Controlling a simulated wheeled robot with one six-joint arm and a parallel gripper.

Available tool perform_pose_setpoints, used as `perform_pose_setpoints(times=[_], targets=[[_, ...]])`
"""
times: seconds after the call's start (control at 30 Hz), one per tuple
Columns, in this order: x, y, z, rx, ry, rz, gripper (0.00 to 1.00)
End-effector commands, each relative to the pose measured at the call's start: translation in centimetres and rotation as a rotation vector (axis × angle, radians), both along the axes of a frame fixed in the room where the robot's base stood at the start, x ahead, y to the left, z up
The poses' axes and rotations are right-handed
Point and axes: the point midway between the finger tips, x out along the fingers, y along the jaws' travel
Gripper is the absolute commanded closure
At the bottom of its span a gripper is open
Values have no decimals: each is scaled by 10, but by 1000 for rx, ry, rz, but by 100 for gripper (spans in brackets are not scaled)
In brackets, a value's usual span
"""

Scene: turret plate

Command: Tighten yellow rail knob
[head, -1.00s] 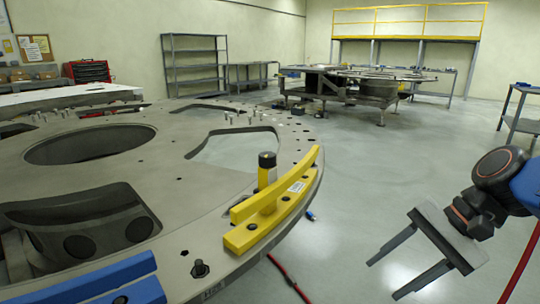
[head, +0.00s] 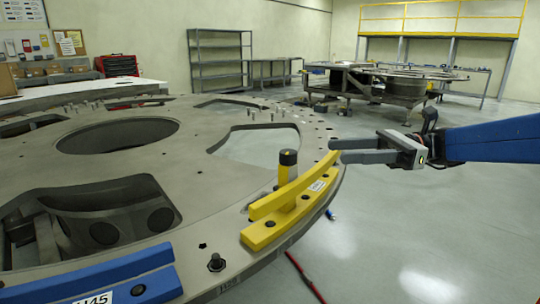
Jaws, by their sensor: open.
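The yellow rail (head: 294,208) is bolted near the rim of the large grey turret plate (head: 110,160). The rail knob (head: 288,158) has a black cap on a yellow stem and stands upright behind the rail's upper bar. My gripper (head: 336,150) is open and empty, to the right of the knob and at about its height. Its fingers point left, toward the knob, with a clear gap in the picture. I cannot tell how far apart they are in depth.
A blue rail (head: 100,285) sits at the plate's near left edge. A black bolt (head: 216,263) stands on the plate left of the yellow rail. A red hose (head: 304,276) lies on the floor. The floor right of the plate is mostly clear.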

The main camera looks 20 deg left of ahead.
Motion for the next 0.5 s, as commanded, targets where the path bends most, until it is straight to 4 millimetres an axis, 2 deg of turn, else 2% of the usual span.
perform_pose_setpoints(times=[0.17,0.5], targets=[[-11,17,0,-1,-2,3,52],[-37,66,-1,-2,-2,3,52]])
